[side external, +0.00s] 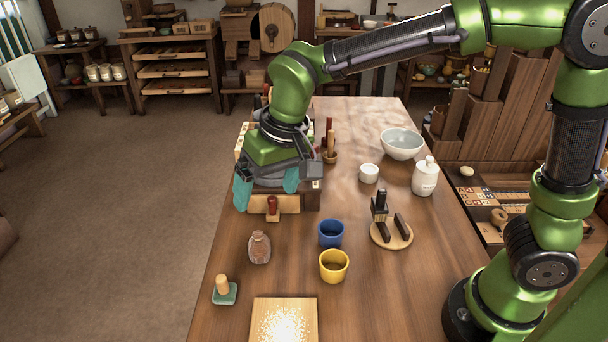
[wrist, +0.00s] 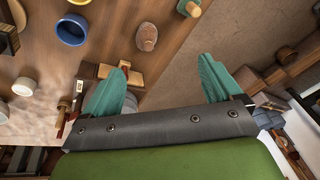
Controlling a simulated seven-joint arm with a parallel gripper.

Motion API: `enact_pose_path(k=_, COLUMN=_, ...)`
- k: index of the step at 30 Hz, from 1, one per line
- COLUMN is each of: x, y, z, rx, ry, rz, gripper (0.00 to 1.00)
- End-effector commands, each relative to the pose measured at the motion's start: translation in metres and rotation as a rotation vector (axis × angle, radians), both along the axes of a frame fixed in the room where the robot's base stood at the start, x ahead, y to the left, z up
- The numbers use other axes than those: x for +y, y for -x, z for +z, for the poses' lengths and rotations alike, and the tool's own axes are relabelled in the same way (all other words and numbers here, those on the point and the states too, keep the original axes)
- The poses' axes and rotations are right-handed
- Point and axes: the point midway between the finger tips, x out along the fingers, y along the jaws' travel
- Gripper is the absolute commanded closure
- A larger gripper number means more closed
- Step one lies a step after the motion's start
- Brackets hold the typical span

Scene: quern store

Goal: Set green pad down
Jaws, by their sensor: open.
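The green pad (side external: 229,299) lies flat on the table near its front left edge, with its wooden knob handle (side external: 222,284) upright on top. It also shows at the top of the wrist view (wrist: 181,9). My gripper (side external: 267,190) has teal fingers spread wide apart with nothing between them. It is well behind the pad, over the table's left edge by a wooden box. In the wrist view the gripper (wrist: 165,66) is also open and apart from the pad.
A round wooden stand (side external: 391,237), white jar (side external: 425,178) and bowl (side external: 402,144) are further right.

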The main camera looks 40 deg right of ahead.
Motion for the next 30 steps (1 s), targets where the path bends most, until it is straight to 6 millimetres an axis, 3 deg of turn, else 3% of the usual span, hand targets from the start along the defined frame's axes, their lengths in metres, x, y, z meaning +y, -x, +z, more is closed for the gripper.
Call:
enact_pose_path(k=1, x=-0.027, y=0.011, z=0.017, rx=-0.034, ry=-0.033, rz=-0.033, gripper=0.08)
enact_pose_path(k=6, x=-0.094, y=0.056, z=0.045, rx=-0.147, ry=-0.111, rz=-0.115, gripper=0.08)
enact_pose_path(k=12, x=-0.142, y=0.108, z=0.047, rx=-0.28, ry=-0.149, rz=-0.196, gripper=0.08)
enact_pose_path(k=18, x=-0.158, y=0.132, z=0.04, rx=-0.349, ry=-0.154, rz=-0.234, gripper=0.08)
enact_pose_path(k=30, x=-0.159, y=0.135, z=0.039, rx=-0.355, ry=-0.153, rz=-0.237, gripper=0.08)
